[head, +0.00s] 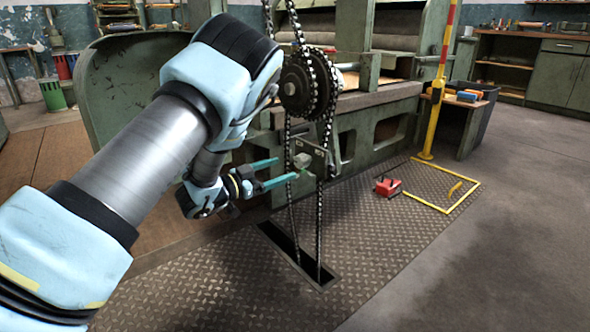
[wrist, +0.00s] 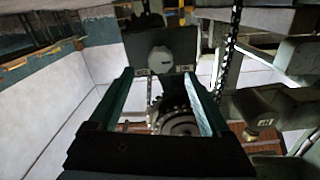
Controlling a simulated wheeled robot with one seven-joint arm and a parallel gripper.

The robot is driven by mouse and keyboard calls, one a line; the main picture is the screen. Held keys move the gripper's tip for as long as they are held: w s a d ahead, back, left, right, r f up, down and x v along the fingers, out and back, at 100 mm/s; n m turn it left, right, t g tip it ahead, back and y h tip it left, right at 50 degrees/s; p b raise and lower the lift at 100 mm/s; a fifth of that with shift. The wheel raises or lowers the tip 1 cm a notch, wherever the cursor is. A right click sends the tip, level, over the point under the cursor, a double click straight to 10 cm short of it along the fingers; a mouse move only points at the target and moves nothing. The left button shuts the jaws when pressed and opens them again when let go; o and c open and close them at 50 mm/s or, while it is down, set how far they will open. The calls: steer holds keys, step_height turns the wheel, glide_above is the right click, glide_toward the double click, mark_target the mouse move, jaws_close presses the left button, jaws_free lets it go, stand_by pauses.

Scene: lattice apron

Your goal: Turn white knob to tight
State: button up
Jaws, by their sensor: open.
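The white knob (head: 301,160) sits on a dark green plate (head: 318,157) beside the hanging chain. In the wrist view the knob (wrist: 160,59) shows as a pale round cap on the plate, just beyond the fingertips and roughly centred between them. Small pale labels (wrist: 141,71) flank it below; I cannot read them. My gripper (head: 287,168) has its two teal fingers apart and points at the knob; it also shows in the wrist view (wrist: 159,76). Nothing is between the fingers. I cannot tell which label the knob points to.
A black chain (head: 327,120) runs over a sprocket (head: 297,86) and down into a floor slot (head: 298,257), close to the fingers. A red object (head: 388,187) lies on the tread-plate floor by a yellow-marked area. A yellow post (head: 438,100) stands right. The right floor is clear.

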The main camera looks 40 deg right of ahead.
mark_target(297, 163)
steer(key=d+b, duration=0.1)
steer(key=d, duration=0.5)
steer(key=shift+s+d+b, duration=0.1)
steer(key=shift+s+b, duration=0.05)
steer(key=shift+b, duration=0.15)
jaws_close()
stand_by(0.4)
